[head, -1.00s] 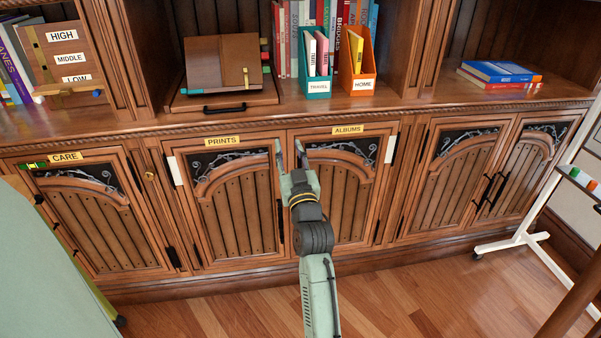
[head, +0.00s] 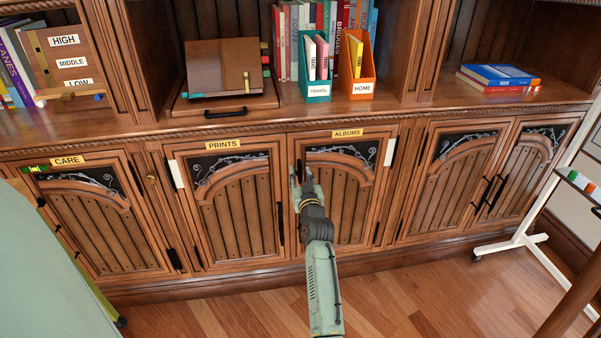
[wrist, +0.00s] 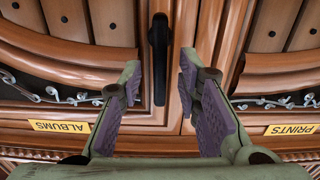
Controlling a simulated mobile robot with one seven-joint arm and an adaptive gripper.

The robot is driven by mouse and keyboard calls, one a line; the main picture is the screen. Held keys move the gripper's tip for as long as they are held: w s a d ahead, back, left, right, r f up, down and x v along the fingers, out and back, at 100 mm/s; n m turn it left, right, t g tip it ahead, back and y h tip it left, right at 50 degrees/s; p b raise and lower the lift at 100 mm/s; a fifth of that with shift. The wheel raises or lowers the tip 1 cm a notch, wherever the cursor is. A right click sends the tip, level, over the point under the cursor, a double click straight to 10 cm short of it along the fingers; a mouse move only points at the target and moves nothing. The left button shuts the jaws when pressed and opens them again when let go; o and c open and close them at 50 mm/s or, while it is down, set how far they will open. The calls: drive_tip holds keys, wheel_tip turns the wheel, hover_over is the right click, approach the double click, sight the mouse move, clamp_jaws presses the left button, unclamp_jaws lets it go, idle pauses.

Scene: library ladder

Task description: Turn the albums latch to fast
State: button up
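The albums door (head: 340,200), under its yellow ALBUMS label (head: 348,132), is closed. The wrist view shows that label (wrist: 61,126) upside down. A black upright lever (wrist: 158,58), apparently the albums latch, sits on that door's edge beside the seam with the prints door. No fast or free marking is readable. My gripper (head: 299,175) is in front of this edge and hides part of it in the head view. In the wrist view my gripper (wrist: 160,85) is open, its fingertips on either side of the lever's line. I cannot tell whether they touch it.
The PRINTS door (head: 235,205) is closed at left, with a black handle (head: 281,222). A shelf ledge above holds a teal TRAVEL holder (head: 318,90) and an orange HOME holder (head: 362,87). A white stand (head: 535,240) is at right. The floor in front is clear.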

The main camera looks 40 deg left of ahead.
drive_tip(key=shift+w+a, duration=0.3)
clamp_jaws()
idle(0.3)
